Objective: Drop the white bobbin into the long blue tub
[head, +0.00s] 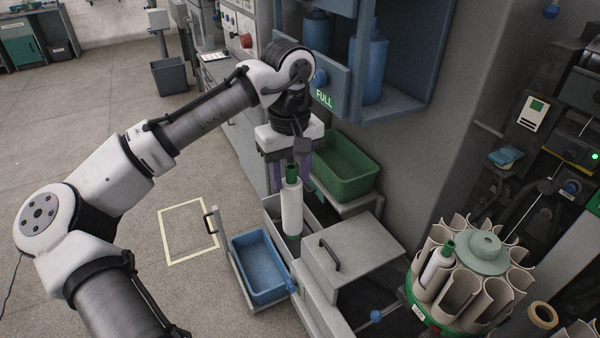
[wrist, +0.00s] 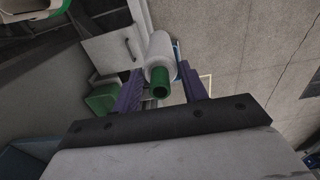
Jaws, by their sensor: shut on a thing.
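My gripper (head: 291,176) is shut on the white bobbin (head: 292,210), a white-wound package on a green tube that hangs upright between the purple fingers. In the wrist view the bobbin (wrist: 160,58) sits between the fingers, its green tube end (wrist: 161,85) facing the camera. The long blue tub (head: 262,268) is on the floor side of the machine, below and left of the bobbin in the head view; its visible inside looks empty. In the wrist view a sliver of blue shows behind the bobbin, mostly hidden.
A green bin (head: 345,165) stands behind the gripper, below a blue cabinet (head: 395,60) marked FULL. A grey box with a handled lid (head: 345,250) is right of the tub. A carousel (head: 470,275) holds another white bobbin at right. Yellow-outlined floor (head: 185,232) is clear.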

